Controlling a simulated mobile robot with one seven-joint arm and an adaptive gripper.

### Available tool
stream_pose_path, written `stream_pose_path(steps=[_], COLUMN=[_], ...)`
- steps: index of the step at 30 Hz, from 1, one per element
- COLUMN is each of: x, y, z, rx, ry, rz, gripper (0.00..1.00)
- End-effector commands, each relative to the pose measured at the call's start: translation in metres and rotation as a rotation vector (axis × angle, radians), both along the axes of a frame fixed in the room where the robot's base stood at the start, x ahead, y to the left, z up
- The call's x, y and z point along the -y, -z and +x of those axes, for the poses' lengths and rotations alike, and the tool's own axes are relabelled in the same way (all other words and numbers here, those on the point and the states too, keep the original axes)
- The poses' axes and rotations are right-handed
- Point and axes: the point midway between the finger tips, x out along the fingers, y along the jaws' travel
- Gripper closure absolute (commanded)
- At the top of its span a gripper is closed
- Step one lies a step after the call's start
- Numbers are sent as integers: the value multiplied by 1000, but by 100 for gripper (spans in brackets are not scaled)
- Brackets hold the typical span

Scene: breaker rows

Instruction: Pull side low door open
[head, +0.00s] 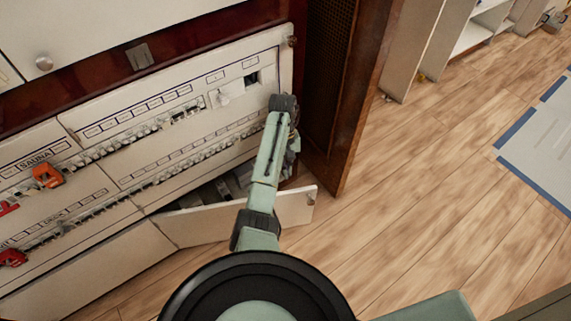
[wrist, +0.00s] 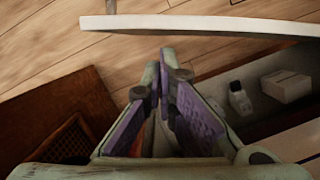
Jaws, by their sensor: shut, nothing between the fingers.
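The low white door (head: 210,222) stands ajar at the bottom of the breaker cabinet, swung outward at its right end, with a small knob (head: 312,198) there. In the wrist view the door (wrist: 215,24) crosses the top as a white panel seen along its edge. My gripper (wrist: 170,68) is shut and empty, its purple-padded fingers pointing toward that edge. I cannot tell whether the fingertips touch the door. In the head view my arm hides part of the door and most of my gripper.
Inside the open compartment are a small bottle (wrist: 239,98) and a pale box (wrist: 287,86). A brown wooden cabinet side (head: 335,95) stands right of the panel. Breaker rows (head: 160,130) with orange-red clips (head: 47,175) lie left. Wood floor (head: 430,200) at the right is clear.

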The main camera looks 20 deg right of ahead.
Motion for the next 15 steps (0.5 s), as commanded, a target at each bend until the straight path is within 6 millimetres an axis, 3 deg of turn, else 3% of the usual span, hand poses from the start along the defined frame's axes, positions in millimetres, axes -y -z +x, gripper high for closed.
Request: stream_pose_path(steps=[9,15], x=[-1,-1], y=[45,54], z=[-11,-13], rx=[1,4], ry=[0,1], rz=[0,0], gripper=[100,100])
